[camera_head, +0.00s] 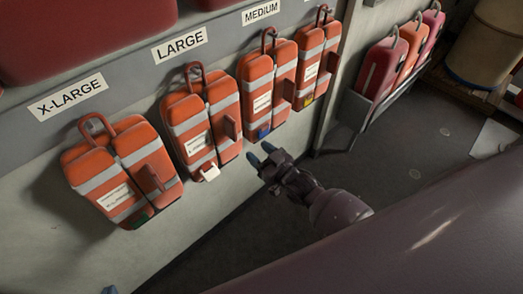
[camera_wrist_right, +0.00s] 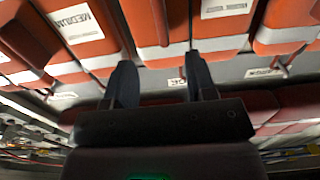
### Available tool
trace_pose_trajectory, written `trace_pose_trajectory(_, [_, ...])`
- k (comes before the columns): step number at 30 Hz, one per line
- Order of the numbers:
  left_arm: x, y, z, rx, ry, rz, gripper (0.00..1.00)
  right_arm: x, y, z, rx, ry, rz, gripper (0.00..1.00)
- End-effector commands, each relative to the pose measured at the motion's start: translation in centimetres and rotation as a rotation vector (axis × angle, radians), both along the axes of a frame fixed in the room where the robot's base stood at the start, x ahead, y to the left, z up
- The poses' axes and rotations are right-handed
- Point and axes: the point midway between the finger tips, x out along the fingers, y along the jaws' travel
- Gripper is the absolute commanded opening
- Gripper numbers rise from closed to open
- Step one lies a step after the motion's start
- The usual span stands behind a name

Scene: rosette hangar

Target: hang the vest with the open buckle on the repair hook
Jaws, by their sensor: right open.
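Several orange vests with grey bands hang in a row on the wall: one under X-LARGE (camera_head: 101,181), one under LARGE (camera_head: 187,110), one near MEDIUM (camera_head: 257,75) and one further right (camera_head: 316,62). Each has a small coloured piece at its lower edge: green, white, blue and yellow. I cannot tell which buckle is open. My right gripper (camera_head: 260,152) is open and empty, below and in front of the LARGE and MEDIUM vests. In the right wrist view its fingers (camera_wrist_right: 161,65) are apart, with orange vests beyond. Only a blue tip of my left gripper (camera_head: 109,290) shows. I cannot make out the repair hook.
A rack (camera_head: 358,106) at the right holds red, orange and pink packs. A tan drum (camera_head: 487,42) stands at the far right. Red bulky shapes (camera_head: 82,35) are above the labels. The dark floor (camera_head: 400,150) between wall and rack is mostly clear.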

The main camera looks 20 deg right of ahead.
Motion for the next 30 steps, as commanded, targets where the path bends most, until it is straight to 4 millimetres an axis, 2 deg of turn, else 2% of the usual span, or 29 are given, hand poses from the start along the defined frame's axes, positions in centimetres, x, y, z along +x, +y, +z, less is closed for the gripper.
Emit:
trace_pose_trajectory(13, [0.6,0.1,-0.4,0.005,-0.026,-0.005,0.0,3.0,1.0,-0.2,0.0,0.001,-0.001,0.51])
trace_pose_trajectory(30, [1.3,-0.1,-2.0,0.004,-0.035,-0.008,0.0,7.3,2.6,-0.1,-0.001,0.002,0.0,0.51])
